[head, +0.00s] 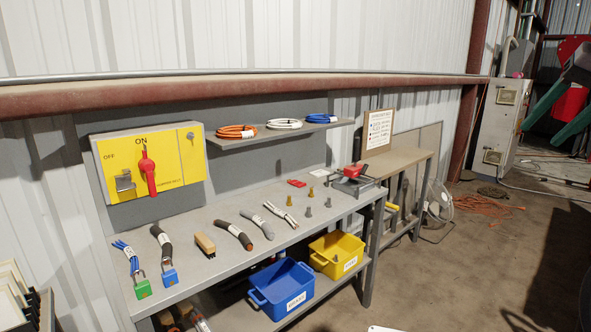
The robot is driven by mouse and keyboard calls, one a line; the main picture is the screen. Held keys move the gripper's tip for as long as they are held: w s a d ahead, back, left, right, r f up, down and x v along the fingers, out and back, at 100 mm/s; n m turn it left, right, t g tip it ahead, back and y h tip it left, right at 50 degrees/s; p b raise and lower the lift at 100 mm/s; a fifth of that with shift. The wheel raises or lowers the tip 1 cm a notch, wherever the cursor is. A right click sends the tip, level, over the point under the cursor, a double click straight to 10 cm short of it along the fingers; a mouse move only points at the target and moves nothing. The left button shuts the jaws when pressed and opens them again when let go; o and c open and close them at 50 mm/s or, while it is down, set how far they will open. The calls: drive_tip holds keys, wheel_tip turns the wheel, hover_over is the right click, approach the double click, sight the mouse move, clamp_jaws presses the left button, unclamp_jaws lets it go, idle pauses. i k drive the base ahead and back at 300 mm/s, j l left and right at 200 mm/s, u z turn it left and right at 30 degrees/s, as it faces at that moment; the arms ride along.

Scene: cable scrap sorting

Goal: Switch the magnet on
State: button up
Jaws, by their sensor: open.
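A yellow switch panel (178,165) is fixed to the grey backboard above the left end of the bench. It reads OFF at its left and ON at its top; the smaller print is unreadable. Its red lever (150,176) stands nearly upright, with a narrow tip up by ON and the broad part hanging down. A metal hasp-like piece (125,182) sits at the panel's lower left, beside the lever. A small round fitting is at the upper right. I cannot tell which thing is the magnet. My gripper is not in view.
A shelf (265,133) carries coiled cables. Blue (281,287) and yellow (337,254) bins sit below.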

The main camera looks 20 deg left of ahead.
sight(364, 169)
drive_tip(key=u, duration=0.4)
drive_tip(key=i+l, duration=0.1)
drive_tip(key=i, duration=0.75)
drive_tip(key=i+l, duration=0.15)
drive_tip(key=i, duration=0.65)
